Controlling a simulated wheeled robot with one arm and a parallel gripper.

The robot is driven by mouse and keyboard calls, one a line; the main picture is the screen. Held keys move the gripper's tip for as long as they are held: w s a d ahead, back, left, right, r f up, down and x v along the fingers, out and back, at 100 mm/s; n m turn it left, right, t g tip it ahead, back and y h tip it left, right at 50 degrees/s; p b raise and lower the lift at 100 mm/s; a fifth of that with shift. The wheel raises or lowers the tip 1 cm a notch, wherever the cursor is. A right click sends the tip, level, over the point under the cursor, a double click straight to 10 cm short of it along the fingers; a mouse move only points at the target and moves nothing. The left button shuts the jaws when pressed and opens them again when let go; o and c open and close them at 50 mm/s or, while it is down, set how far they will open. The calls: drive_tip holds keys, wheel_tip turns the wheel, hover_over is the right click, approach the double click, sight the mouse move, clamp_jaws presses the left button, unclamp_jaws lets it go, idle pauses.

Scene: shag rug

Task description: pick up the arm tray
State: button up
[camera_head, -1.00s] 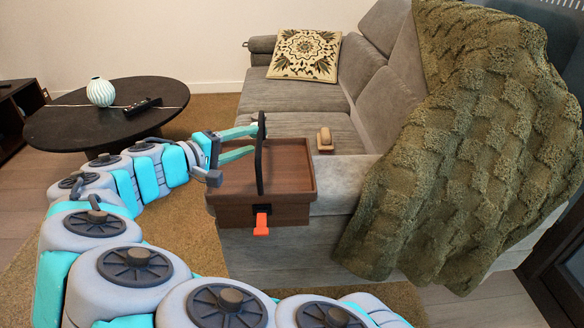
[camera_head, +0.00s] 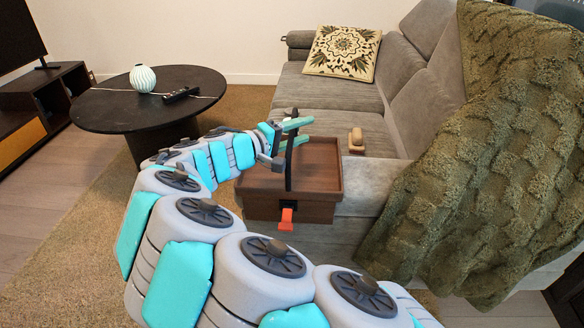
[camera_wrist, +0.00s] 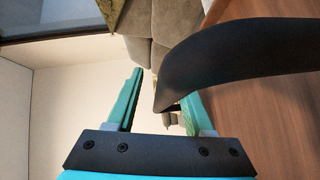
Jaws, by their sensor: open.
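The arm tray (camera_head: 318,176) is a brown, shallow-walled tray resting on the near arm of the grey sofa. A black curved band (camera_head: 289,160) stands up over it, with an orange tab (camera_head: 286,219) at its front. My gripper (camera_head: 307,131) is open at the upper part of the band, its teal fingertips reaching past it to the right. In the wrist view, my gripper (camera_wrist: 163,86) shows spread fingers.
A tan wooden object (camera_head: 356,141) sits on the sofa (camera_head: 345,98) just behind the tray. A green shag throw (camera_head: 460,170) covers the sofa's right side.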

drive_tip(key=shift+c, duration=0.4)
clamp_jaws()
idle(0.9)
